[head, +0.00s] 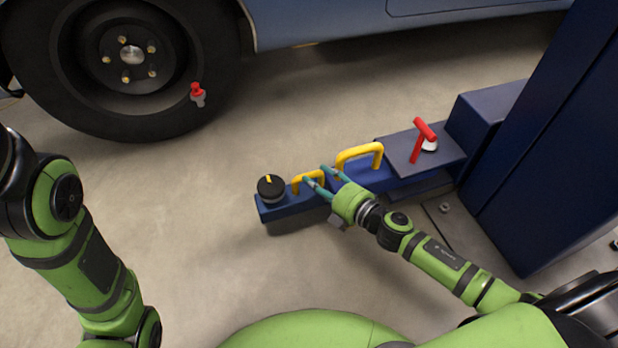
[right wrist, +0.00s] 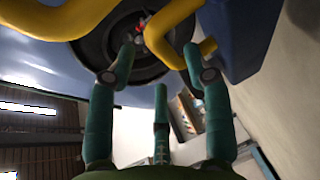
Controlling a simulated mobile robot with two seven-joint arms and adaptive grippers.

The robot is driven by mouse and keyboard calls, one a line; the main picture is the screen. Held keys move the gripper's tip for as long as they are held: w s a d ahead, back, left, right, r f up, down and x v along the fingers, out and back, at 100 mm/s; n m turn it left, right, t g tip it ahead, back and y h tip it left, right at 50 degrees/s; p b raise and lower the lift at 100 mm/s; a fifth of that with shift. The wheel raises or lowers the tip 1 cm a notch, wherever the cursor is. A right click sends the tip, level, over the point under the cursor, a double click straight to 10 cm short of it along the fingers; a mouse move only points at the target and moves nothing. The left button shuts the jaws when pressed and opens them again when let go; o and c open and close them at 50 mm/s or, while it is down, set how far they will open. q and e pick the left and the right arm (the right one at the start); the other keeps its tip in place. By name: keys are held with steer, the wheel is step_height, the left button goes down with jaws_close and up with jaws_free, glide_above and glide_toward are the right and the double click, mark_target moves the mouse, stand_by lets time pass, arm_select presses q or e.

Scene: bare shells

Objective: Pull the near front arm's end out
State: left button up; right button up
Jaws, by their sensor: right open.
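The near front arm is a low blue beam (head: 392,178) running left from a dark blue post. Its end section (head: 290,208) carries a round black pad (head: 270,188) and a small yellow handle (head: 297,184). A larger yellow handle (head: 360,152) stands farther right on the beam. My right gripper (head: 316,173) is open, its teal fingers at the small handle's right side. In the right wrist view the open fingers (right wrist: 160,58) point at yellow bars (right wrist: 178,28); I cannot tell whether they touch. My left arm shows at the left, its gripper out of view.
A red lever (head: 418,145) sits on the beam near the dark blue post (head: 545,150). A blue car (head: 330,20) with a black wheel (head: 70,110) stands behind. A red-topped piece (head: 197,95) shows by the tyre. The floor left of the pad is clear.

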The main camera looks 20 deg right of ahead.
mark_target(311, 175)
steer(key=shift+b+x, duration=0.7)
steer(key=shift+x, duration=1.45)
jaws_close()
